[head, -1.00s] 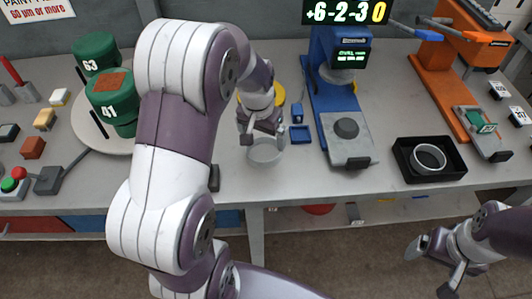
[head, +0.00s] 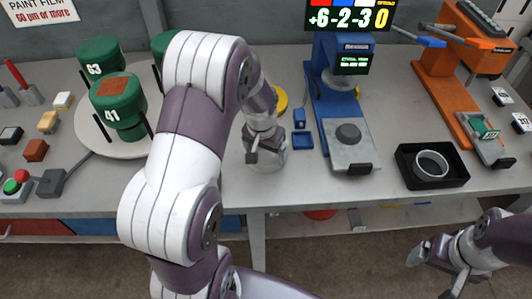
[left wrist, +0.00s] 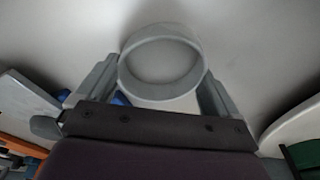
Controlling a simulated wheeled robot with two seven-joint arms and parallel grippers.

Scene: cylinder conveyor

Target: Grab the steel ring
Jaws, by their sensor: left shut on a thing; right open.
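A grey steel ring (left wrist: 160,33) sits between the two fingers of my left gripper in the left wrist view, with a finger against each side. In the head view, my left gripper (head: 264,150) is over the front middle of the bench, shut on this ring (head: 268,163), whose upper part is partly hidden by the fingers. I cannot tell whether the ring touches the bench. My right gripper (head: 431,268) is open and empty in front of the bench at the lower right.
A black tray (head: 405,168) holding another pale-rimmed ring (head: 431,164) lies at the right. Green drums (head: 118,104) stand on a round table at the left.

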